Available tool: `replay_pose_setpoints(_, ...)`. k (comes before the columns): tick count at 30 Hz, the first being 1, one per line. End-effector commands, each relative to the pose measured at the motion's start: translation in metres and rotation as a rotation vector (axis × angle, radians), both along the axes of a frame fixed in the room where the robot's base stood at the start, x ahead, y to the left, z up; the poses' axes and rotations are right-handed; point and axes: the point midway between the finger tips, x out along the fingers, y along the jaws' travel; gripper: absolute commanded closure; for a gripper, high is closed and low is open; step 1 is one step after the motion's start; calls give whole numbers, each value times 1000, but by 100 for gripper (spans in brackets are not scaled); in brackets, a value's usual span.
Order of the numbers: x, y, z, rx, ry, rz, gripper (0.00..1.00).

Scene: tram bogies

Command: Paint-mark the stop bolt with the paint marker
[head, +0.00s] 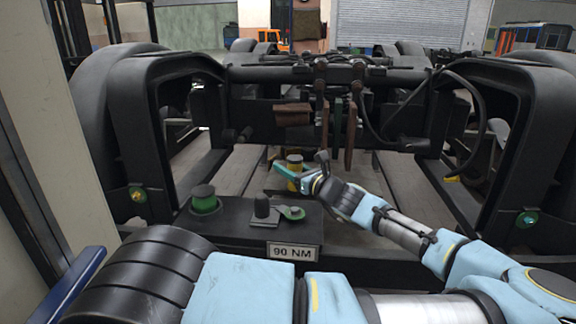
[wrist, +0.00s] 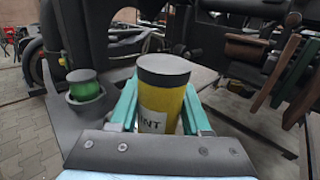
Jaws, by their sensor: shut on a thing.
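The paint marker (wrist: 162,98) is a yellow cylinder with a dark cap and a partly hidden label reading "INT". My gripper (wrist: 158,115) has its teal fingers on either side of it, shut on it. In the head view the marker (head: 294,167) stands upright in my gripper (head: 292,177), above and behind the dark block. A bolt head on a green and yellow mount (head: 137,194) shows on the left frame, and a similar one (head: 527,219) on the right frame. I cannot tell which is the stop bolt.
Black frame arches stand left and right. Brown hanging bars (head: 350,135) and a looping cable (head: 484,120) are behind.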

Motion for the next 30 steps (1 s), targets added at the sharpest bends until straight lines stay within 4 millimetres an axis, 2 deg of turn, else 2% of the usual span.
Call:
replay_pose_setpoints(21, 0, 0, -50, 0, 0, 0, 100)
replay_pose_setpoints(30, 0, 0, -64, -1, -1, 0, 100)
